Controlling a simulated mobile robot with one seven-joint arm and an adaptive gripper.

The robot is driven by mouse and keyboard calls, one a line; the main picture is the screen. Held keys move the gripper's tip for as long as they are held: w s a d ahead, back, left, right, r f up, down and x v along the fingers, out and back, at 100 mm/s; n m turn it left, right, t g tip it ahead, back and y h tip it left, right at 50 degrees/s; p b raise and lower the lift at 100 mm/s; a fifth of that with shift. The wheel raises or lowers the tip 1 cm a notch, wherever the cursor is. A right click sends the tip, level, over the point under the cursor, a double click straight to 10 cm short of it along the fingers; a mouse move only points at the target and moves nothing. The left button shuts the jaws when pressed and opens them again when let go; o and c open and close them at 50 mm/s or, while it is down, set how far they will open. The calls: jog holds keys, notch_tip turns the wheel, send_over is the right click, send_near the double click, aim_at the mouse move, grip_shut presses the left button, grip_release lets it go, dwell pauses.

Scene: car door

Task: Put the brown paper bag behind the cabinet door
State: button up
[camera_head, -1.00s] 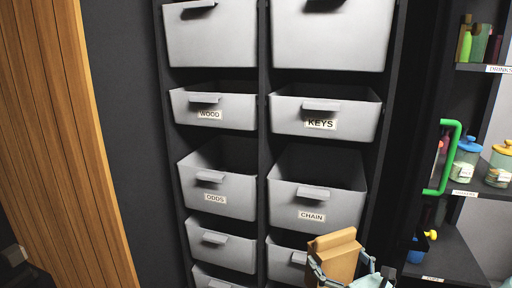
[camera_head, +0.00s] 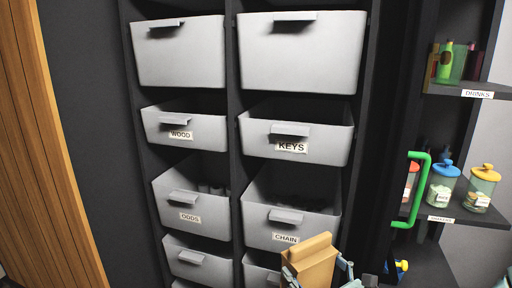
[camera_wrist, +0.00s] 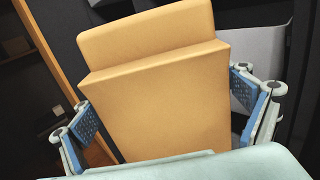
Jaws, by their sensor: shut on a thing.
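The brown paper bag (camera_head: 312,262) is a tan block with a narrower folded top, at the bottom of the head view. My gripper (camera_head: 318,277) is shut on it and holds it tilted in front of the grey drawers. In the wrist view the bag (camera_wrist: 155,85) fills the middle, with a blue-padded finger of my gripper (camera_wrist: 165,108) on each side. The bag's lower end is hidden by my gripper. The green handle (camera_head: 410,190) stands upright beside the shelf cabinet at the right. The dark door panel around it is hard to make out.
Grey labelled drawers (camera_head: 297,137) fill the middle, several with open tops. At the right, shelves hold bottles (camera_head: 445,61) and lidded jars (camera_head: 443,186), with DRINKS on the upper label. A wooden panel (camera_head: 45,170) stands at the left.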

notch_tip(320, 180, up, 16)
jog(key=p, duration=1.9)
jog(key=shift+r+p, duration=0.65)
jog(key=shift+p, duration=0.55)
jog(key=shift+s+d, duration=0.1)
jog(key=shift+d, duration=0.1)
